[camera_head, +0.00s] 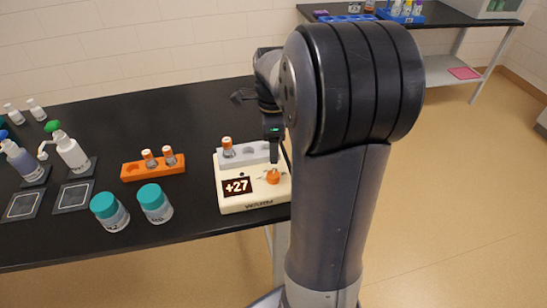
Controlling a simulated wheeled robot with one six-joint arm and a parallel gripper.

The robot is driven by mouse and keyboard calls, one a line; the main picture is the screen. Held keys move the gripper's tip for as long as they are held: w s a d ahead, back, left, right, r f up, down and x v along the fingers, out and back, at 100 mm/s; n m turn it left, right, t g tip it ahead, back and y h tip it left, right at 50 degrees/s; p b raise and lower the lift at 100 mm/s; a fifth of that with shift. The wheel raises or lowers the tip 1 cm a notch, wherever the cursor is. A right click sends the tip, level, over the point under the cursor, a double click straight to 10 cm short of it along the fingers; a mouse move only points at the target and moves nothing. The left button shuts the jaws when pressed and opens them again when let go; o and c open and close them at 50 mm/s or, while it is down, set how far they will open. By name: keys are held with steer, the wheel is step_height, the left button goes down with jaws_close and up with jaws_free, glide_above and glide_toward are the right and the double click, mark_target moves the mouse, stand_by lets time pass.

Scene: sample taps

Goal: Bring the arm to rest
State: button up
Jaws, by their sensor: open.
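My arm stands in the right middle of the head view, with its large dark joint close to the camera. My gripper (274,157) points down over the right part of a cream-coloured device (232,205). It is open; only a dark finger shows clearly, and the rest is hidden behind my arm. Just below it is an orange knob (273,177) on the device. I cannot tell whether the fingertip touches the knob.
An orange rack (136,173) with two capped vials and two teal-lidded jars (110,212) (155,203) stand left of the device. Pump bottles (71,152) stand further left on the black table (60,245). A second table (450,18) is at the back right. Open floor lies right.

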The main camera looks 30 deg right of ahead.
mark_target(274, 174)
steer(key=shift+r, duration=0.65)
steer(key=f, duration=1.1)
steer(key=shift+s+a, duration=0.1)
steer(key=shift+s, duration=0.15)
steer(key=shift+r, duration=0.1)
